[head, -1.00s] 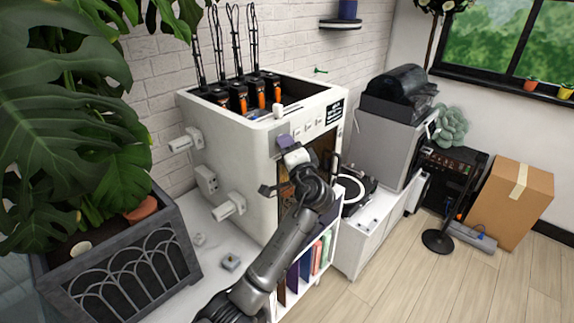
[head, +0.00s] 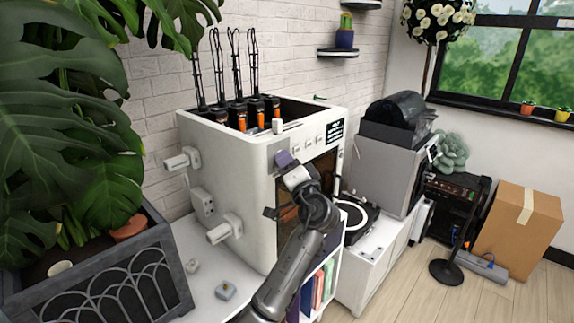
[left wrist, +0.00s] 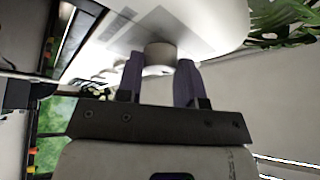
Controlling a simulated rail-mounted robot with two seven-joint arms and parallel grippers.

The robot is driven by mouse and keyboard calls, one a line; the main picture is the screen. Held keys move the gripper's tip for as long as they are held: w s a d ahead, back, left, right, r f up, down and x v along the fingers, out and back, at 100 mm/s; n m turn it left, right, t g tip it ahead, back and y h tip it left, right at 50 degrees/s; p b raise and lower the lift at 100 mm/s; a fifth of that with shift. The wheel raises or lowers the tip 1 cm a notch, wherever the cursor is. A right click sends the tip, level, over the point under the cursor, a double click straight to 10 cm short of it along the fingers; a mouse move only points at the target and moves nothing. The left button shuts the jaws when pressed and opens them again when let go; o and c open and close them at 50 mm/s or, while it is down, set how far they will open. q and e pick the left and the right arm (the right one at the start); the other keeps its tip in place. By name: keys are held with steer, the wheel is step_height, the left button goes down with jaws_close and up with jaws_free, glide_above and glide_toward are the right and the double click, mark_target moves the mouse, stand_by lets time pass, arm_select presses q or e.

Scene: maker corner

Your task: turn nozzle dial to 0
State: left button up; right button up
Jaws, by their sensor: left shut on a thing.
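A white box-shaped printer (head: 226,163) stands on a white cabinet, with a dark window and a row of small controls on its front. My left gripper (head: 286,163) is at the near upper corner of that front, its purple fingers against the panel. My right gripper is not in view.
Orange-and-black spools (head: 257,112) stand in the printer's open top. A large leafy plant in a grey planter (head: 126,283) is at the left. A turntable (head: 357,218) and a grey machine (head: 385,170) stand to the right.

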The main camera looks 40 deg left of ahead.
arm_select(q)
steer(key=o, duration=0.9)
steer(key=shift+v, duration=6.9)
steer(key=shift+f, duration=0.1)
